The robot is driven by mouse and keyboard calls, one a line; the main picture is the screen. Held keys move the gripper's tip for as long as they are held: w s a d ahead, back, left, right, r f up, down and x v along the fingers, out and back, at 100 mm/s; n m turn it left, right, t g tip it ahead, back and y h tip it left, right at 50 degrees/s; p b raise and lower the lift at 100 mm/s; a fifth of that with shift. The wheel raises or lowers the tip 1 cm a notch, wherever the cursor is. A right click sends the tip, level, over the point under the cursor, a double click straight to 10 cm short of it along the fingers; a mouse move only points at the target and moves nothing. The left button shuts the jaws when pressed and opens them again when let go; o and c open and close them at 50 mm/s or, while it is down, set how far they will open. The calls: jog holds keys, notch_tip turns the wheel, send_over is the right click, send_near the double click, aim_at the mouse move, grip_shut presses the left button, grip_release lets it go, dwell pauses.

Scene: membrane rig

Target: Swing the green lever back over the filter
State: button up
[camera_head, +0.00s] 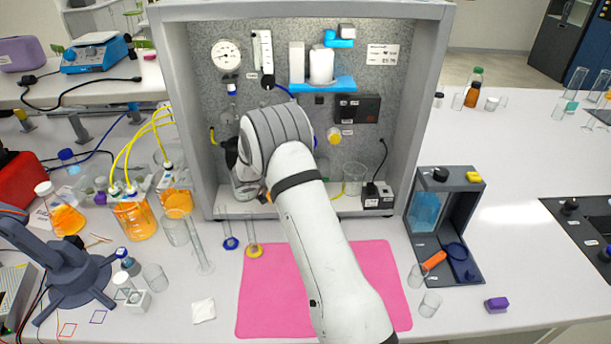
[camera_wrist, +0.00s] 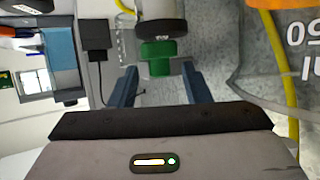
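The green lever (camera_wrist: 157,49) shows in the wrist view, just below a round dark part and a pale cylinder (camera_wrist: 160,9). I cannot tell whether that cylinder is the filter. My gripper (camera_wrist: 160,72) is open, with one blue-grey finger on each side of the lever's near end. A gap shows between the lever and each finger. In the head view my arm reaches into the grey rig cabinet (camera_head: 180,110) and hides the lever and most of my gripper.
A pink mat (camera_head: 375,270) lies on the bench before the cabinet. A glass beaker (camera_head: 354,180) stands inside the cabinet, right of my arm. A yellow tube (camera_wrist: 280,70) runs right of my gripper.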

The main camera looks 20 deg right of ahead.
jog(key=b+v, duration=0.2)
jog(key=v, duration=0.5)
jog(key=shift+a+r, duration=0.15)
jog(key=shift+a, duration=0.15)
